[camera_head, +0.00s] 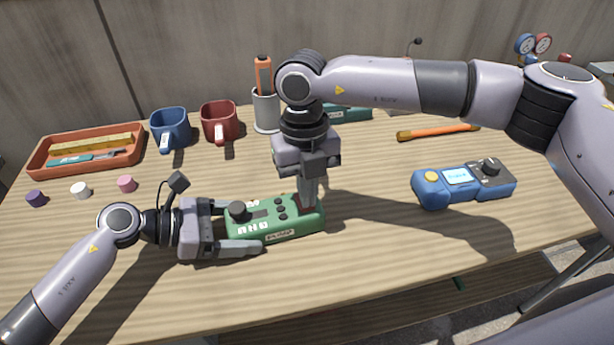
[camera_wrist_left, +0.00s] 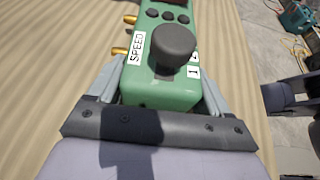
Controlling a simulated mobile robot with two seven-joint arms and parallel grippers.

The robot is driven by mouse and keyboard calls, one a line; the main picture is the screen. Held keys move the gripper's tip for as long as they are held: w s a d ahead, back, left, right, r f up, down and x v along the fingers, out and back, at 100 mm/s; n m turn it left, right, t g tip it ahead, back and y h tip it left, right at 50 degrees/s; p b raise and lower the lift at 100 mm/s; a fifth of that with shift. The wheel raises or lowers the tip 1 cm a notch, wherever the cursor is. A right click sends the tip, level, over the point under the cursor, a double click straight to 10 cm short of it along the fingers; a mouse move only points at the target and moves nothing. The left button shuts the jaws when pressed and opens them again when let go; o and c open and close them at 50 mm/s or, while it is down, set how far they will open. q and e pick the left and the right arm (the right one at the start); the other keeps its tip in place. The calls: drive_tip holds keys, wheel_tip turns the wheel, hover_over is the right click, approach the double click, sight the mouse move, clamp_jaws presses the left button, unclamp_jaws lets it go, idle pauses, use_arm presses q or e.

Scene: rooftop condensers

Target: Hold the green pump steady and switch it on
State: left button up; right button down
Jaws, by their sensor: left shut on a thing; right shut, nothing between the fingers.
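The green pump (camera_head: 262,226) lies on the wooden table in front of me, with a "PUMP" label on its near side. It has a dark knob (camera_head: 238,211) at its left end and several small dark buttons (camera_head: 281,208). My left gripper (camera_head: 238,228) is shut around the pump's left end. In the left wrist view the pump (camera_wrist_left: 158,90) sits between the fingers, below the knob and a "SPEED" label. My right gripper (camera_head: 307,205) is shut and empty, pointing down at the pump's right end. Its fingertips hide that part, and I cannot tell whether they touch it.
A blue device (camera_head: 432,190) with a screen stands to the right. Behind are an orange tray (camera_head: 38,160), a blue mug (camera_head: 170,129), a red mug (camera_head: 219,123), a grey cup (camera_head: 266,112) and an orange-handled tool (camera_head: 440,131). Small coloured caps (camera_head: 81,190) lie at left. The front table strip is clear.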

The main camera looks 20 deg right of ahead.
drive_tip(key=shift+s+f, duration=0.25)
drive_tip(key=shift+f, duration=0.15)
drive_tip(key=shift+w, duration=0.1)
drive_tip(key=shift+w+r, duration=0.1)
drive_tip(key=shift+w, duration=0.65)
drive_tip(key=shift+r, duration=0.1)
drive_tip(key=shift+r, duration=0.1)
drive_tip(key=shift+w+r, duration=0.1)
drive_tip(key=shift+r, duration=0.25)
wheel_tip(320, 180, up, 13)
drive_tip(key=w, duration=0.1)
drive_tip(key=shift+w, duration=0.3)
